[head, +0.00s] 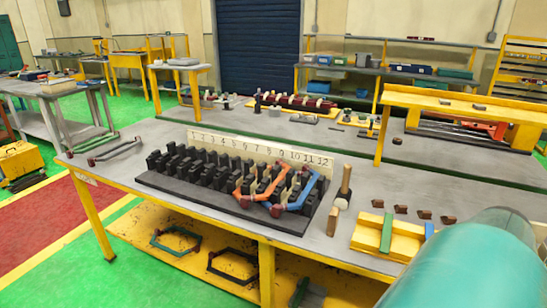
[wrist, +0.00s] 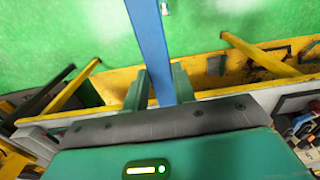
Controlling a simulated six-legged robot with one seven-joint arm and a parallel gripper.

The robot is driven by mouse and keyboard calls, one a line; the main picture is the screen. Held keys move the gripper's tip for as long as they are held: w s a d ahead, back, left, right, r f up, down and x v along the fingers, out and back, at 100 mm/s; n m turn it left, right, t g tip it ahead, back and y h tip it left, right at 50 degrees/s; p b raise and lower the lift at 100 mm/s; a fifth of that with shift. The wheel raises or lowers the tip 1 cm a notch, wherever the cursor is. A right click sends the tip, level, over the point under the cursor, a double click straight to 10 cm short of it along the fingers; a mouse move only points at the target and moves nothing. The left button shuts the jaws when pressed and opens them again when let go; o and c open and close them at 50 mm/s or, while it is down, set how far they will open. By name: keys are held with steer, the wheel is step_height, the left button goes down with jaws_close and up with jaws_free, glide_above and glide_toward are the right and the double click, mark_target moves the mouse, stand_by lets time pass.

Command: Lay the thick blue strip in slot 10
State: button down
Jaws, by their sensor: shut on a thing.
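My gripper (wrist: 160,84) is shut on a blue strip (wrist: 153,40) in the wrist view. The strip stands out lengthwise from between the two green fingers, and its far end runs out of the top of the picture. In the head view the gripper is out of sight; only my teal arm shows at the lower right. The black slotted stator block (head: 200,190) lies on the bench, with a pale board (head: 240,149) numbered 1 to 12 behind it. Slot 10 is near its right part, by an orange coil (head: 262,184) and a blue coil (head: 302,194).
A yellow rack (head: 368,236) at the right bears a green strip (head: 387,232); a blue piece (head: 429,230) shows beside my arm. Several brown blocks (head: 424,214) lie behind. A wooden-handled tool (head: 344,185) stands right of the block. A grey coil (head: 114,151) lies at left.

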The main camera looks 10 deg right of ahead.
steer(key=w+a+f+n, duration=0.3)
steer(key=w+a+f, duration=0.8)
steer(key=w+f, duration=0.3)
steer(key=w+a+f+n, duration=0.2)
steer(key=w+a+f, duration=0.9)
steer(key=w+f, duration=0.3)
steer(key=shift+f+n, duration=0.4)
steer(key=shift+f, duration=0.1)
